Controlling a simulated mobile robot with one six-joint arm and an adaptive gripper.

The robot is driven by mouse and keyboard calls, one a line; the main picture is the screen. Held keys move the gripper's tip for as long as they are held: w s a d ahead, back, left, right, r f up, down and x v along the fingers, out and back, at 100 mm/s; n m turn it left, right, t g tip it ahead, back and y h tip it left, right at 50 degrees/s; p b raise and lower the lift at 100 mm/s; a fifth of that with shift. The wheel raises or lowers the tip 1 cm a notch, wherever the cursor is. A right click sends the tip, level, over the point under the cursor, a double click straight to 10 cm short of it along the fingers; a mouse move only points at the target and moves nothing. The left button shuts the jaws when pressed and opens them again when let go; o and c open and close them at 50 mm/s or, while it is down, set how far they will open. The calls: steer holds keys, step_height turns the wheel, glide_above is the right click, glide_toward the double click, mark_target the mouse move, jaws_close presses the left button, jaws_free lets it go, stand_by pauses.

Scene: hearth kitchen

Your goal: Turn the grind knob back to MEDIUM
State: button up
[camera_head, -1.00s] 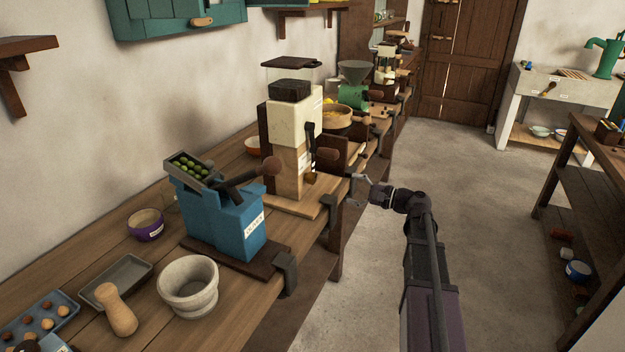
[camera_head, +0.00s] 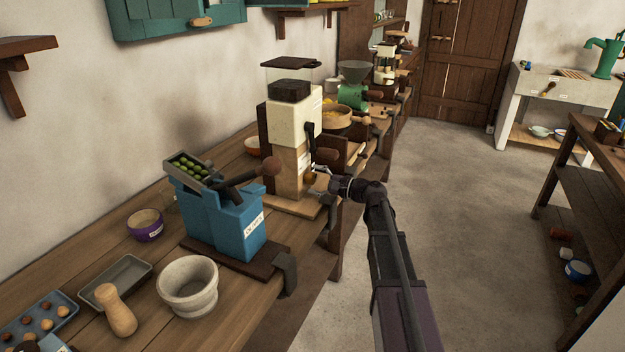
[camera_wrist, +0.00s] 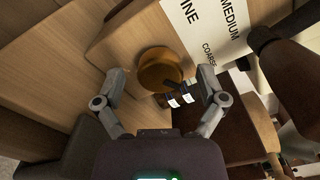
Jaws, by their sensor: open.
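The grind knob (camera_wrist: 158,68) is a round, brown-gold knob on the wooden front of the cream-topped grinder (camera_head: 291,124). A white label (camera_wrist: 205,28) beside it reads FINE, MEDIUM and COARSE. A dark bar with small white tags (camera_wrist: 178,97) lies at the knob's lower right edge; I cannot tell which word the knob is set to. My gripper (camera_wrist: 161,84) is open, with one finger on each side of the knob and visible gaps between. In the head view my gripper (camera_head: 318,172) is at the grinder's front, hiding part of the knob.
A dark lever with a brown handle (camera_head: 327,155) sticks out close to my gripper. The blue machine (camera_head: 228,222) stands nearer on the bench, with a stone mortar (camera_head: 188,287) in front. A green mill (camera_head: 352,97) stands beyond. The floor (camera_head: 455,220) to the right is clear.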

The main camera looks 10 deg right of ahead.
steer(key=shift+w+a, duration=0.25)
steer(key=shift+a, duration=0.15)
steer(key=c, duration=1.2)
steer(key=shift+o, duration=0.2)
